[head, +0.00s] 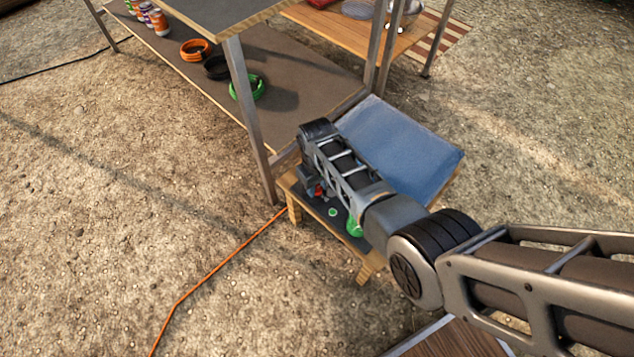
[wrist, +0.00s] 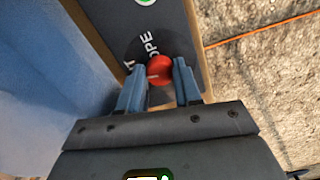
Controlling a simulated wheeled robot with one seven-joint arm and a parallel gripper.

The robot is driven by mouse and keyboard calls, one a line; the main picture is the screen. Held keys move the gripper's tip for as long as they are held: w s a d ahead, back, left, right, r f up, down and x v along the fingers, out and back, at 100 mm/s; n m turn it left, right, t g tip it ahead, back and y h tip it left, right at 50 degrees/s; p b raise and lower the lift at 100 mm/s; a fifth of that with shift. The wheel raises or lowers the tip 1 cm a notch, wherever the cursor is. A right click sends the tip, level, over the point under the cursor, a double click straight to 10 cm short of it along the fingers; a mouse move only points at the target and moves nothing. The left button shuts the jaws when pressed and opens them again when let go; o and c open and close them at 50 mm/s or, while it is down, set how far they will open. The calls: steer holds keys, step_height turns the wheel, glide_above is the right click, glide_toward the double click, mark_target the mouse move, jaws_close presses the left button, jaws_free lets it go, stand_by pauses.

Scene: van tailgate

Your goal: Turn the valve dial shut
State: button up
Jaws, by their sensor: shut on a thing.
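The valve dial is a round red knob (wrist: 161,68) on a dark panel (wrist: 172,20), with a small pale mark on its left side. White letters reading "OPE" and part of a "T" are printed beside it. My gripper (wrist: 158,80) has its two blue-grey fingers on either side of the dial, shut on it. In the head view a bit of the red dial (head: 319,190) shows beside my gripper (head: 312,194). My arm hides much of the panel there.
A blue surface (head: 400,142) lies beside the dark panel. A green round mark (wrist: 146,2) and a green object (head: 354,227) are near the dial. A metal-legged shelf (head: 254,120) holds coiled cables (head: 195,49) and cans. An orange cord (head: 205,277) crosses open ground.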

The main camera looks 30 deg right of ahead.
mark_target(317, 188)
steer(key=shift+n, duration=1.5)
steer(key=o, duration=1)
steer(key=shift+o, duration=0.2)
steer(key=shift+r+p, duration=2.05)
steer(key=shift+r, duration=1.85)
